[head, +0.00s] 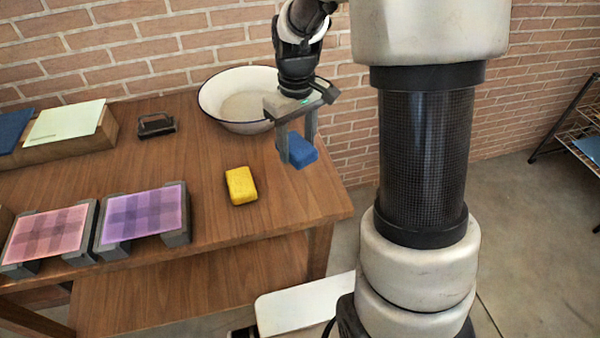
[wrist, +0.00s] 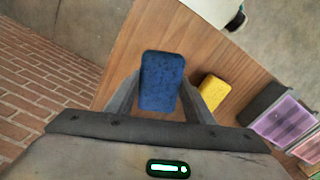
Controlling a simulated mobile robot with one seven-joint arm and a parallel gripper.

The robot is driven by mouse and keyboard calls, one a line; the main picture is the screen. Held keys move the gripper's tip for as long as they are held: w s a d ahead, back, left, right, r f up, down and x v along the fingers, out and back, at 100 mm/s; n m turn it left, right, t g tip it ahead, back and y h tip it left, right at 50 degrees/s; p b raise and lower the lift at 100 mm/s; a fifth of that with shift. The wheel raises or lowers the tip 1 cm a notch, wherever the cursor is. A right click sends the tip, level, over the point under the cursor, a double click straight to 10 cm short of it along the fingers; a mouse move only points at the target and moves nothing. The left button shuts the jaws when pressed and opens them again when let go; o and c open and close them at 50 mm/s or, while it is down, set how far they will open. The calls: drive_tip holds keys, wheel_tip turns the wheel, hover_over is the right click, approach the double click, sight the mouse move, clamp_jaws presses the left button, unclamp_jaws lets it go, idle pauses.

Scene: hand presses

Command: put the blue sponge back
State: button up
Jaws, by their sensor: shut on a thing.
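The blue sponge (head: 302,151) is held between the two fingers of my gripper (head: 298,148), near the right end of the wooden table (head: 200,190). In the wrist view the blue sponge (wrist: 161,81) sits between the fingertips with the table behind it. My gripper is shut on it. The sponge appears to be above the table top; the exact gap below it is hard to tell. A yellow sponge (head: 241,186) lies on the table to the left of my gripper, and it also shows in the wrist view (wrist: 214,91).
A white basin (head: 212,98) stands at the back, behind my gripper. Two dark presses with a pink sheet (head: 45,236) and a purple sheet (head: 143,212) are at the front left. A black handled tool (head: 156,125) lies farther back. The table's right edge is close to the sponge.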

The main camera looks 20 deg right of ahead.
sight(297, 179)
wheel_tip(297, 179, down, 8)
drive_tip(key=shift+f+b, duration=0.15)
drive_tip(key=shift+b, duration=0.25)
drive_tip(key=shift+f, duration=0.1)
drive_tip(key=o, duration=0.9)
